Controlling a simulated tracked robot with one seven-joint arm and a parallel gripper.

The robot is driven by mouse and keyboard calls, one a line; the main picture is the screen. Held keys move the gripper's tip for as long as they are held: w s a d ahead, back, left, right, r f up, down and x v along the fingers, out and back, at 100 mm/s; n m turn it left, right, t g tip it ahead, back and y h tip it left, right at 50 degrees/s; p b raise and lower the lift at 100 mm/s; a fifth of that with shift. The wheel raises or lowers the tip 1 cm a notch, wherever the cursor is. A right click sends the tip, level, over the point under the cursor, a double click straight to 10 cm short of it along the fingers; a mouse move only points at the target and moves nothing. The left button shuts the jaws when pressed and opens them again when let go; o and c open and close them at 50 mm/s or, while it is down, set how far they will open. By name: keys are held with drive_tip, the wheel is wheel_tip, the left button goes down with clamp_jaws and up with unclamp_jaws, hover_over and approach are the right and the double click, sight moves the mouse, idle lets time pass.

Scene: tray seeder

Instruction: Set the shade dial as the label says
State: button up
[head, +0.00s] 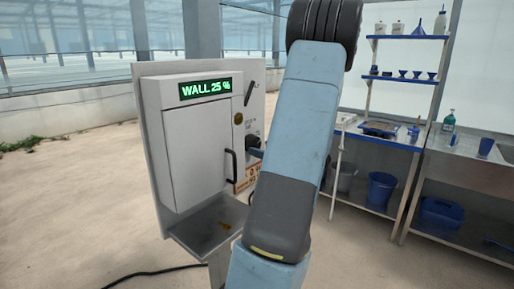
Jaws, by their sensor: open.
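A grey control cabinet (190,150) stands left of centre, its green display (206,88) reading "WALL 25 %". On the panel beside its door is a dark knob (253,141), partly hidden by my arm; I cannot tell its setting or be sure that it is the shade dial. A dark bluish piece shows just below the knob, too small to identify. An orange-and-white label (243,180) sits lower on the panel, mostly hidden behind my arm and unreadable. My blue arm crosses the view in front of the panel's right side. My gripper cannot be made out.
The cabinet door has a black handle (231,165). A black lever (249,93) is above the knob. A ledge (205,228) juts out below the cabinet. A bench and shelves (405,37) with funnels, bottles and a blue bucket (381,189) stand right. A cable lies on the floor.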

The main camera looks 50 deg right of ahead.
sight(257, 146)
drive_tip(key=shift+w+a, duration=0.1)
drive_tip(key=shift+w, duration=1.6)
drive_tip(key=shift+c, duration=0.2)
drive_tip(key=c, duration=1)
drive_tip(key=shift+n, duration=0.3)
drive_tip(key=n, duration=0.4)
drive_tip(key=shift+n, duration=0.3)
drive_tip(key=n, duration=0.6)
